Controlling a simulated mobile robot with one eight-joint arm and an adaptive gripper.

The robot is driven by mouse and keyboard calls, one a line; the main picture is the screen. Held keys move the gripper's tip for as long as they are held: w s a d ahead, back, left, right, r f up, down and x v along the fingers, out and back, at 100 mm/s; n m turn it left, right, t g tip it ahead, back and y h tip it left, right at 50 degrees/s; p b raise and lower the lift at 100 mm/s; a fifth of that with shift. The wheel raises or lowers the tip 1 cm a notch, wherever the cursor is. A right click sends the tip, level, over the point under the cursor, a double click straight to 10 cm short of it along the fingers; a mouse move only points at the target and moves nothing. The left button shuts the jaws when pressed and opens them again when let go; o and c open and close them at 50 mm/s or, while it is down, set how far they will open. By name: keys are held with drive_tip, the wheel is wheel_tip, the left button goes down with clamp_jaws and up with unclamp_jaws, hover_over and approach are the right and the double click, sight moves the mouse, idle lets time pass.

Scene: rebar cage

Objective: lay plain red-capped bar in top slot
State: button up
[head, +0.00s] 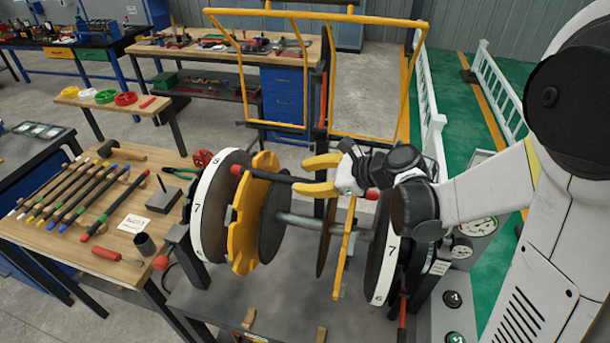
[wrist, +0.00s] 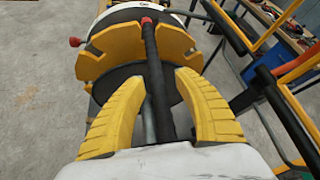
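The plain dark bar with red caps (head: 275,178) spans level across the top of the cage jig, its left cap by the left yellow notched plate (head: 246,215). In the wrist view the bar (wrist: 157,75) runs between my fingers and over the notched plate (wrist: 105,47). Whether it is fully seated in the top slot cannot be told. My gripper (head: 312,176) has its yellow fingers on either side of the bar, with visible gaps, so it looks open around it. The right yellow plate (head: 346,245) is nearly edge-on, and its slot is hidden by my gripper.
Large wheels marked 7 (head: 207,215) flank the jig. A yellow frame (head: 240,75) stands behind it. The left bench (head: 165,245) holds several bars with coloured caps, a hammer and a cup. A panel with gauges (head: 480,227) is at right, near my arm.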

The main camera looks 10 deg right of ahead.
drive_tip(key=p+v, duration=0.2)
drive_tip(key=v, duration=1)
drive_tip(key=s+n+h, duration=0.2)
drive_tip(key=s+n, duration=0.1)
drive_tip(key=s+n+g+h, duration=0.1)
drive_tip(key=s+n+h, duration=0.1)
drive_tip(key=s+n, duration=0.1)
drive_tip(key=s+a+n+h, duration=0.1)
drive_tip(key=s+n, duration=0.2)
drive_tip(key=n, duration=0.2)
drive_tip(key=shift+s+f+h, duration=0.15)
drive_tip(key=shift+f+h, duration=0.2)
drive_tip(key=shift+h, duration=0.05)
drive_tip(key=s+d+r+n+h, duration=0.1)
drive_tip(key=s+d+n+h, duration=0.3)
drive_tip(key=n, duration=0.6)
drive_tip(key=shift+s+t, duration=0.4)
drive_tip(key=shift+s, duration=0.2)
